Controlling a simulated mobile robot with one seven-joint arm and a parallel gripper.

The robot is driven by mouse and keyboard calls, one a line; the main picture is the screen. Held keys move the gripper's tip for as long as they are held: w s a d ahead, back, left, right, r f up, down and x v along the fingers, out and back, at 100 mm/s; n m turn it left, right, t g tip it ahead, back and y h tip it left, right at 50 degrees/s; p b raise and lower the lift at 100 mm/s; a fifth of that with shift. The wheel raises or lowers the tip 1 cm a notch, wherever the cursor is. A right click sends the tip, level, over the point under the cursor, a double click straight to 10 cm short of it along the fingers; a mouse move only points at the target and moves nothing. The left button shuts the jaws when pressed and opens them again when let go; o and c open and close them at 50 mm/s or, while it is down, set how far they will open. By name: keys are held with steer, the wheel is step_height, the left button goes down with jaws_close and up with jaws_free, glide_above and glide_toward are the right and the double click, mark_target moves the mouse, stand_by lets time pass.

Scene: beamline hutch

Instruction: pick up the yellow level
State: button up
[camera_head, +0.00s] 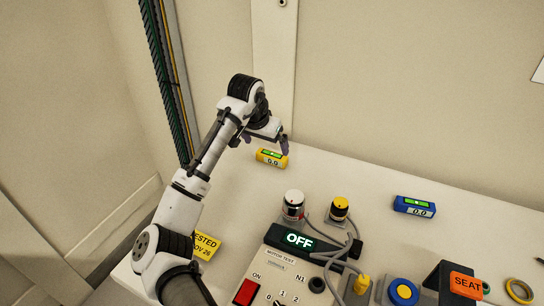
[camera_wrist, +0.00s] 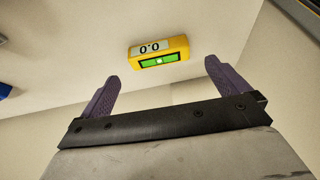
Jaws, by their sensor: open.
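The yellow level (camera_head: 272,158) lies on the white bench near its back edge, left of the middle in the head view. It has a green window and a small display. In the wrist view the yellow level (camera_wrist: 159,52) lies beyond the fingertips, roughly centred between them. My gripper (camera_head: 266,145) is just above and behind it in the head view. In the wrist view the two purple fingers of my gripper (camera_wrist: 160,72) are wide apart with nothing between them, and the level appears apart from both.
A blue level (camera_head: 414,206) lies to the right. A motor test box with an OFF display (camera_head: 299,240), cables and two round knob-topped parts (camera_head: 293,205) stand in front. A yellow tag (camera_head: 205,246) is at the left. The bench around the yellow level is clear; a wall rises behind.

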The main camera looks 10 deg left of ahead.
mark_target(272, 154)
steer(key=shift+w+p+x, duration=0.15)
steer(key=shift+p+x, duration=0.3)
steer(key=shift+x, duration=1.1)
steer(key=shift+w+p+x, duration=0.15)
steer(key=shift+p+x, duration=0.3)
steer(key=shift+x, duration=1.15)
steer(key=shift+d+r, duration=0.15)
steer(key=shift+d, duration=0.05)
steer(key=shift+c, duration=0.4)
steer(key=c, duration=0.7)
